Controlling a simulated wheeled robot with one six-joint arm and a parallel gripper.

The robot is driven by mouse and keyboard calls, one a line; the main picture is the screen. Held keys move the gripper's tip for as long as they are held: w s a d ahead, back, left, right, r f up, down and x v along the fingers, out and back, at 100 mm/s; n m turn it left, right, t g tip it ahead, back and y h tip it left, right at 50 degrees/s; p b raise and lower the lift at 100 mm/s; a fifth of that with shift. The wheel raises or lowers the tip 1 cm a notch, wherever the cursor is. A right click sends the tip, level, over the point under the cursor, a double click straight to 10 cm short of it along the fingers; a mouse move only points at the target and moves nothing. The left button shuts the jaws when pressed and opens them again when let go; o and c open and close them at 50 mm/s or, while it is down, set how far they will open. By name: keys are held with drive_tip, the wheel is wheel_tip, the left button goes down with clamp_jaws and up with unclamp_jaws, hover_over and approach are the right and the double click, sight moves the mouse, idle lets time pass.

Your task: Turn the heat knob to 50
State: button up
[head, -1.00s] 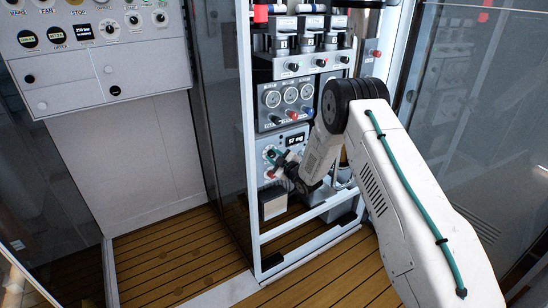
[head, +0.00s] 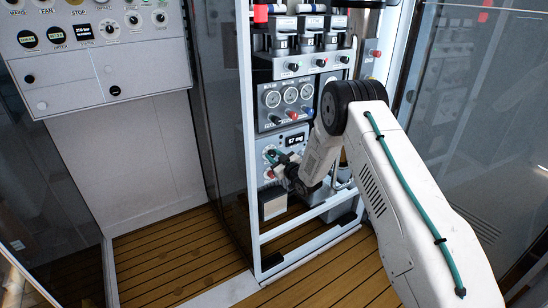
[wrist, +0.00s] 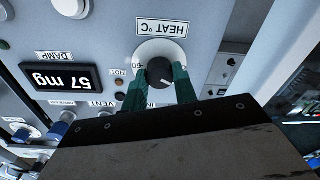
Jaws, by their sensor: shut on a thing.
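The heat knob (wrist: 160,72) is a dark round knob on a pale dial under a "HEAT °C" label, which appears upside down in the wrist view. A pale mark shows near its lower right edge in that view. Dial figures are partly hidden by the fingers, so I cannot read the exact setting. My gripper (wrist: 160,80) has its two teal fingers on either side of the knob, shut on it. In the head view my gripper (head: 273,161) is at the lower panel, and it hides most of the knob there.
A "DAMP" display (wrist: 46,77) reading 57 mg is beside the knob. A small "HOT" lamp (wrist: 119,84) and a "VENT" label are close by. Gauges (head: 290,95) and coloured knobs sit above. A white frame post (head: 247,130) stands left of the panel.

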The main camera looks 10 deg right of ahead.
drive_tip(key=m, duration=0.5)
drive_tip(key=shift+m, duration=0.4)
drive_tip(key=m, duration=0.5)
drive_tip(key=shift+f+m+h, duration=0.1)
drive_tip(key=shift+m+h, duration=0.2)
drive_tip(key=shift+m, duration=0.1)
drive_tip(key=m, duration=0.5)
drive_tip(key=shift+m+t+h, duration=0.3)
drive_tip(key=shift+m, duration=0.1)
drive_tip(key=m, duration=0.4)
drive_tip(key=shift+f+m, duration=0.1)
drive_tip(key=shift+m, duration=0.6)
drive_tip(key=o, duration=1)
drive_tip(key=shift+s, duration=0.1)
